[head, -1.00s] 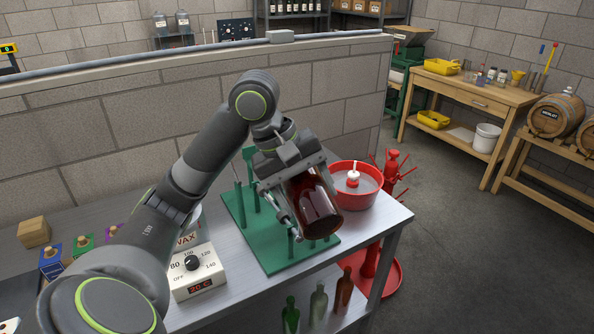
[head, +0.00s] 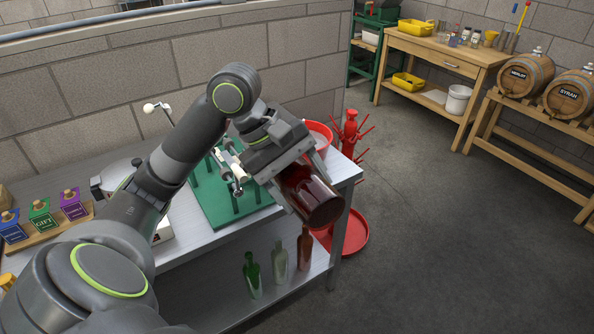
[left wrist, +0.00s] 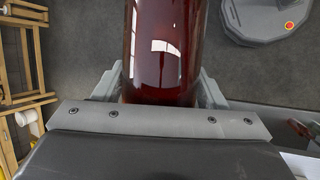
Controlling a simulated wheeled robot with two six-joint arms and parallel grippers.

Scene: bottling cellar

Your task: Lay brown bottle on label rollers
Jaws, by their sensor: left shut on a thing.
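The brown bottle (head: 313,197) is dark reddish-brown and glossy. My left gripper (head: 292,178) is shut on it and holds it tilted in the air, past the table's right front edge. In the left wrist view the bottle (left wrist: 161,45) runs up from between the jaws, with bare floor behind it. Its far end is out of that picture. The label rollers cannot be made out with certainty; a small white-and-metal part (head: 231,165) shows beside the gripper over the green base. My right gripper is not in view.
A green pegged base (head: 210,208) and a red bowl (head: 319,133) are on the metal table (head: 343,172). Several bottles, one a green bottle (head: 251,274), stand on the lower shelf. A red pronged stand (head: 350,135) is behind. The floor to the right is open.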

